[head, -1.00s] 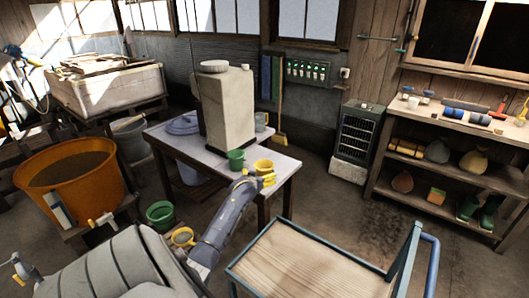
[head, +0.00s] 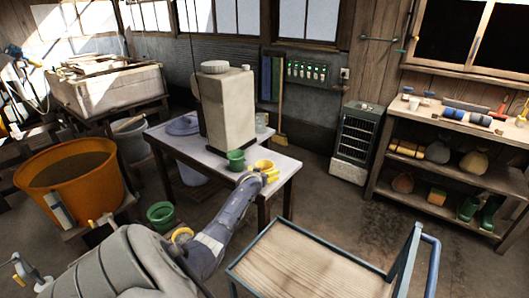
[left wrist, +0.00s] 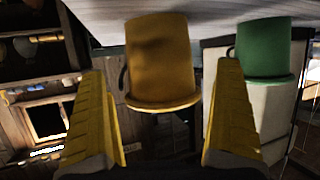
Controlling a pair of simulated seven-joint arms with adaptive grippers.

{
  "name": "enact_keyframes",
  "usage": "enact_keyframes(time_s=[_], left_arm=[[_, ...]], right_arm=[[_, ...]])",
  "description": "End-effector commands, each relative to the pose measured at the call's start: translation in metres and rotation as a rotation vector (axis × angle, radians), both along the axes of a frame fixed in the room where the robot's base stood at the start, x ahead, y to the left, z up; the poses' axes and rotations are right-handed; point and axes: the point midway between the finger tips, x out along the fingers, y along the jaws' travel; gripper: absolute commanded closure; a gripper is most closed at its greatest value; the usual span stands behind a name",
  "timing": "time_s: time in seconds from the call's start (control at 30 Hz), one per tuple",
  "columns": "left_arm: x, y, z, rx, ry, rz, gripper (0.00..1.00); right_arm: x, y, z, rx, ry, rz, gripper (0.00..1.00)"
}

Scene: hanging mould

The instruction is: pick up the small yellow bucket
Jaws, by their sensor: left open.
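The small yellow bucket (head: 265,165) stands at the near right part of the white table, and a green bucket (head: 236,160) stands just left of it. My left gripper (head: 262,175) is at the near side of the yellow bucket. In the left wrist view, which looks upside down, the yellow bucket (left wrist: 161,62) lies between the two yellow fingers, with a gap on each side. The left gripper is open and empty. The green bucket (left wrist: 263,48) is beside the right finger in that view. My right gripper is not in view.
A large pale container (head: 226,112) stands on the table (head: 200,152) behind the buckets. Another green bucket (head: 161,215) is low down at the left. An orange tub (head: 110,178) is farther left. A wooden-topped cart (head: 305,265) is at the front right.

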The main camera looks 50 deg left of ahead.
Motion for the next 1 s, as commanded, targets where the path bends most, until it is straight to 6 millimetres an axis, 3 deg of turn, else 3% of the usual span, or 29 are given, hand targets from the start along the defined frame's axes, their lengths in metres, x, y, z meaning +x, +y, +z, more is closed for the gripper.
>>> enact_keyframes(time_s=[0.4,0.83,1.0], left_arm=[[0.023,0.016,-0.01,0.0,0.0,0.0,0.0],[0.025,0.018,-0.012,0.0,0.0,0.0,0.0],[0.025,0.018,-0.012,0.0,0.0,0.0,0.2]], right_arm=[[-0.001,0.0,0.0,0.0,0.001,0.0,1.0],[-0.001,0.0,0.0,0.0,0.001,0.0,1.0],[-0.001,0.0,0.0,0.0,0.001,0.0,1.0]])
